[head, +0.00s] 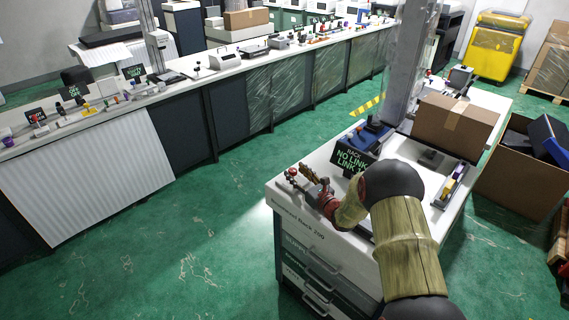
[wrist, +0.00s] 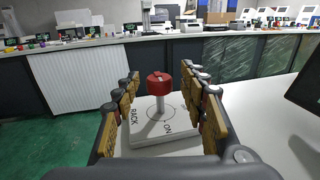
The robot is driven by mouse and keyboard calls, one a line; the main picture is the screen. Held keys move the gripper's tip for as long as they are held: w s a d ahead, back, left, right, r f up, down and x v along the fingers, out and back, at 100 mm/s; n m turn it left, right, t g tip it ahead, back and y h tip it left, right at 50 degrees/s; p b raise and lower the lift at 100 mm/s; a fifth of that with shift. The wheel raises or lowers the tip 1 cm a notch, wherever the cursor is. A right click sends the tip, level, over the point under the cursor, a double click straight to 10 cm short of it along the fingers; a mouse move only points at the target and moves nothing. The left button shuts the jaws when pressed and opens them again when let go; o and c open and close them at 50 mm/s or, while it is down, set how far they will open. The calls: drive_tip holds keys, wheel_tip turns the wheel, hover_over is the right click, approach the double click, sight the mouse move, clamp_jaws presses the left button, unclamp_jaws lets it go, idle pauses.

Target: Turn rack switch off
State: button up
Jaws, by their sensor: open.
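The rack switch (wrist: 159,84) is a red knob on a grey stem, standing upright on a white plate (wrist: 165,137) marked RACK and ON. In the head view its red knob (head: 292,172) is at the left corner of the near white bench. My gripper (wrist: 160,78) is open, its padded tan fingers to the left and right of the knob, with gaps on both sides. In the head view my gripper (head: 308,177) is just right of the knob. Whether the fingertips reach past the knob is unclear. The rest of the plate's lettering is hidden or unreadable.
A black sign (head: 352,160) reading RACK, NO LINK, LINK stands behind my gripper. A long cluttered counter (head: 215,80) lies across the green floor.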

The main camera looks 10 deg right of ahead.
drive_tip(key=b+x, duration=0.1)
drive_tip(key=x, duration=0.6)
drive_tip(key=shift+b, duration=0.35)
drive_tip(key=shift+c, duration=0.7)
clamp_jaws()
